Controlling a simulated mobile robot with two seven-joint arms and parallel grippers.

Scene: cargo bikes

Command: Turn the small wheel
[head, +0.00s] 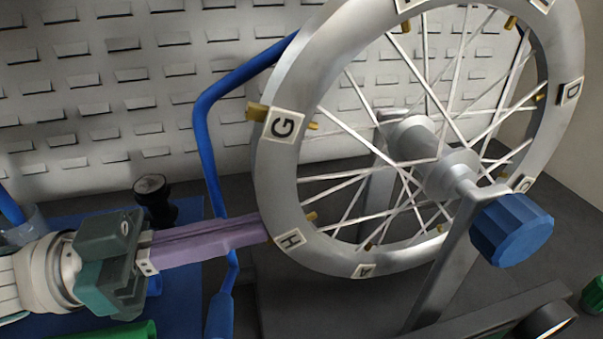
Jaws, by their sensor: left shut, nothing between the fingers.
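The small wheel (272,190) is a grey rim with thin metal spokes, held upright in a metal stand (440,265). White letter tags sit around its rim, among them G (282,127), H (290,239) and D (571,91). Small brass pegs stick out near several tags. My left gripper (264,231) comes in from the left, its long purple fingers shut with nothing between them. Its tips are at the rim's left side near tag H; I cannot tell whether they touch it. My right gripper is not in view.
A blue knob (511,230) is on the hub's right end. A bent blue tube (206,140) runs behind the gripper's fingers. A black object (155,200), a blue mat (185,278) and a green item (125,331) are at the left. A slotted white wall panel (100,90) closes the back.

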